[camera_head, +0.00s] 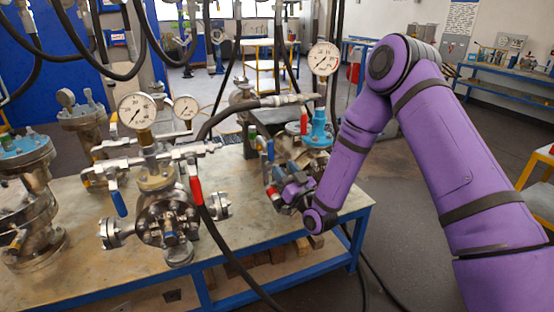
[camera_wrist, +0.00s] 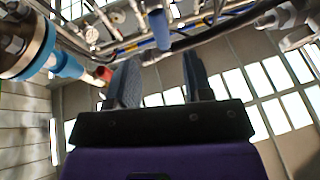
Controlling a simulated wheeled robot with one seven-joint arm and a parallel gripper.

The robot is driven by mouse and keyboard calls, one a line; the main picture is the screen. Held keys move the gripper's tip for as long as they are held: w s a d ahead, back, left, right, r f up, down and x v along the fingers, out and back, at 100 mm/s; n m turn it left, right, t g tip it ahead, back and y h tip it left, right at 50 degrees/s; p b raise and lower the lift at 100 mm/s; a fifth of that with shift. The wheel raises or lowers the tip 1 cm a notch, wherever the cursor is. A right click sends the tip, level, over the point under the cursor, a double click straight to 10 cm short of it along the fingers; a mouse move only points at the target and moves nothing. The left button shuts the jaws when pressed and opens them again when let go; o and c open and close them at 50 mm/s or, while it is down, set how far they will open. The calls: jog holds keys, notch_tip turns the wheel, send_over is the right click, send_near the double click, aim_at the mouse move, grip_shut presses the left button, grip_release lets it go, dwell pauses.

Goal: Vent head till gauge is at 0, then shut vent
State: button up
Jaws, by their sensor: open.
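A flanged vessel with a blue collar (camera_head: 319,133) stands at the table's right end, with a round white pressure gauge (camera_head: 324,58) on top. The gauge's reading is too small to tell. A red lever (camera_head: 304,121) and a blue lever (camera_head: 270,150) sit on its fittings. My gripper (camera_head: 283,182) is low beside this vessel, partly hidden by its own wrist. In the wrist view my gripper (camera_wrist: 160,62) is open, with nothing between the fingers. A blue lever (camera_wrist: 158,28) shows just beyond the fingertips, and a red handle end (camera_wrist: 103,73) lies left of the left finger.
A second vessel (camera_head: 165,215) with two gauges (camera_head: 137,110), a blue lever (camera_head: 118,203) and a red lever (camera_head: 196,190) stands mid-table. Another vessel (camera_head: 35,200) is at left. Black hoses (camera_head: 230,258) hang across the blue-framed table (camera_head: 290,262).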

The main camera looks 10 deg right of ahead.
jog(key=shift+v, duration=1.35)
jog(key=shift+r, duration=0.1)
dwell(2.1)
